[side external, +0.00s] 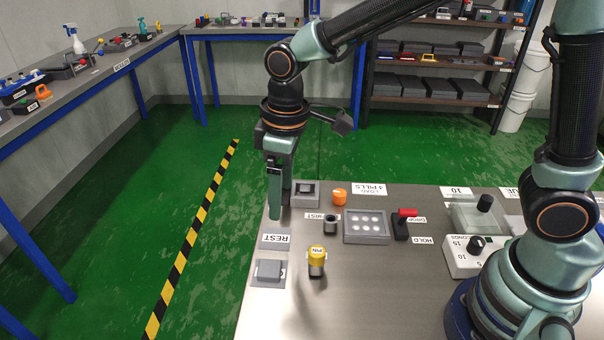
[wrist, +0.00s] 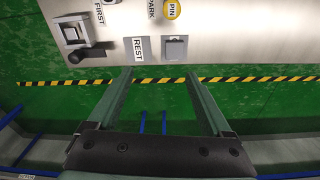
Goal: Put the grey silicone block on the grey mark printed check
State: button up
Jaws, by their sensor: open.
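A grey block (side external: 268,269) lies on a grey plate near the front left corner of the bench, beside the REST label (side external: 275,238). It looks like the silicone block, and also shows in the wrist view (wrist: 174,48). My gripper (side external: 279,208) points down over the left edge of the bench, behind the REST label. In the wrist view my gripper (wrist: 158,72) has its fingers wide apart with nothing between them, short of the grey block. I cannot make out a grey mark printed check in either view.
A yellow-topped PIN piece (side external: 317,260) stands right of the grey block. Behind are a dark cup (side external: 330,225), an orange cap (side external: 339,196), a pill tray (side external: 366,227) and a red-handled lever (side external: 402,224). A boxed fixture (side external: 306,194) is near my gripper. The front middle is bare.

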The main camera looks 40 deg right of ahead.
jog(key=s+d+r+m+t, duration=0.2)
jog(key=s+d+r+m, duration=0.1)
jog(key=d, duration=0.5)
jog(key=s+d+r+m+t, duration=0.2)
jog(key=s+d+r+m, duration=0.2)
jog(key=d, duration=0.5)
jog(key=shift+s+r+m+t, duration=0.3)
jog(key=shift+s+r+t, duration=0.1)
jog(key=shift+r, duration=0.4)
jog(key=shift+d, duration=0.1)
